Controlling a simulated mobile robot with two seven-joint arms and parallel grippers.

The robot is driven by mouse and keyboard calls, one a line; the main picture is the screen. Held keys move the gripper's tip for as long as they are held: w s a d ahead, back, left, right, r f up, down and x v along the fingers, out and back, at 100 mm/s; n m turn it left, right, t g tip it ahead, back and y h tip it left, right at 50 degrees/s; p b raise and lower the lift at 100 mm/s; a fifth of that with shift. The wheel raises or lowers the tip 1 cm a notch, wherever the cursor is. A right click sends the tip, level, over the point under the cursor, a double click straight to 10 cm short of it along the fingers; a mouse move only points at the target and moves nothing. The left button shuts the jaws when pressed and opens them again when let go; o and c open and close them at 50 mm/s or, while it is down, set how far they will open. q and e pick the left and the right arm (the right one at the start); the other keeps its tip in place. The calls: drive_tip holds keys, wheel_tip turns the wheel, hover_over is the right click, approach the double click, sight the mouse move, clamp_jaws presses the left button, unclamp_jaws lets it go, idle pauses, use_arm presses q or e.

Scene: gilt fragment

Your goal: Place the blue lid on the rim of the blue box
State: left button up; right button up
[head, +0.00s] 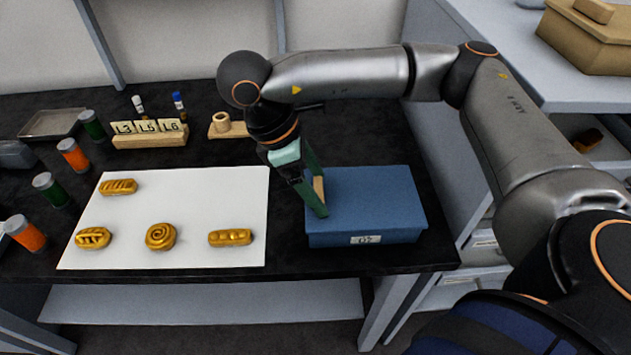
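The blue box (325,239) stands at the right end of the dark bench, with a white label on its front. The blue lid (385,195) shows as a flat, lighter blue top over it and looks level. Whether it sits fully on the rim all round cannot be told. My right gripper (319,196) reaches down from above at the lid's left part, its green fingers overlapping the lid in view. A tan patch shows between the fingers; whether it is a finger pad or a held handle is unclear. My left gripper is not in view.
A white sheet (200,205) with several golden pastry-shaped pieces lies left of the box. Orange and green jars (72,155) stand further left. A wooden rack of labelled tiles (150,139) and a small wooden stand (226,130) are behind. A tan lidded box (590,40) is at upper right.

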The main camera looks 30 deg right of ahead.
drive_tip(key=shift+o, duration=0.7)
use_arm(q)
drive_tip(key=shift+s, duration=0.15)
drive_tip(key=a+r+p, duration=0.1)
drive_tip(key=p, duration=0.1)
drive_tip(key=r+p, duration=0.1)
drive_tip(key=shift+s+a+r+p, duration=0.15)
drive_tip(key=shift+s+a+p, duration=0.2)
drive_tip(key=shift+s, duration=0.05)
use_arm(e)
drive_tip(key=v, duration=1.2)
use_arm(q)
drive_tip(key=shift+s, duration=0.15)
